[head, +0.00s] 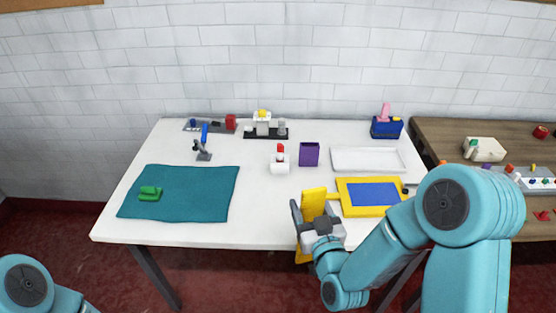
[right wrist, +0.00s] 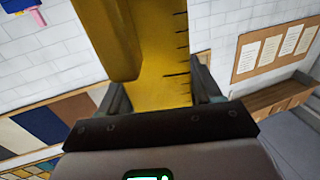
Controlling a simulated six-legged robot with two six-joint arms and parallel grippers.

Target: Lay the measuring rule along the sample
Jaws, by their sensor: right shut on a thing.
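The yellow measuring rule (head: 314,200) is in my right gripper (head: 317,218), at the front edge of the white table. In the right wrist view the rule (right wrist: 160,50) fills the space between the fingers (right wrist: 160,95), with black tick marks along its right side and a raised yellow bar on its left. A blue panel (head: 373,194) in a yellow frame lies just right of the rule. A teal cloth (head: 200,190) lies flat at the left of the table. I cannot tell which of these is the sample. My left gripper is out of view.
A green block (head: 150,193) sits on the cloth. A purple box (head: 309,154), a white roll (head: 279,163) and a white tray (head: 368,158) stand behind. A blue tool (head: 203,147) stands behind the cloth. The table between cloth and rule is clear.

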